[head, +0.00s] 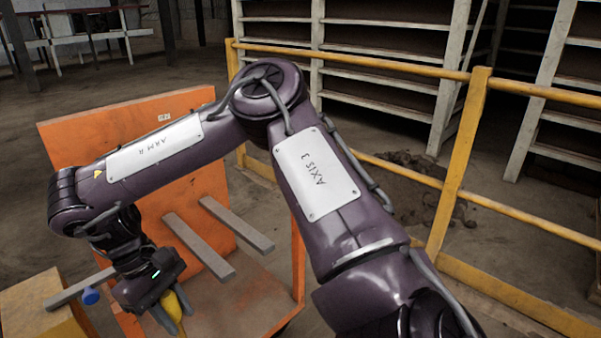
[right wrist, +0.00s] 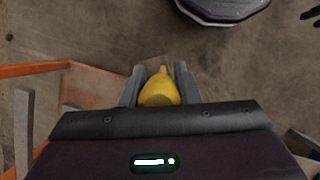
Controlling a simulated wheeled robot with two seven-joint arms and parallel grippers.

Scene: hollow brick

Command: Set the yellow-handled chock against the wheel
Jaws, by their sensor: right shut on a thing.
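The right wrist view shows this yellow handle (right wrist: 159,90) between the two grey fingers (right wrist: 159,68). The chock's body cannot be made out in either view. A small dark curved piece, perhaps the wheel (head: 281,329), shows under the cart's near right corner; most of it is hidden. My left gripper is not in view.
A yellow block (head: 30,300) stands at lower left, near a grey bar and a blue knob (head: 90,296). A yellow railing (head: 457,165) and shelves (head: 385,60) stand behind.

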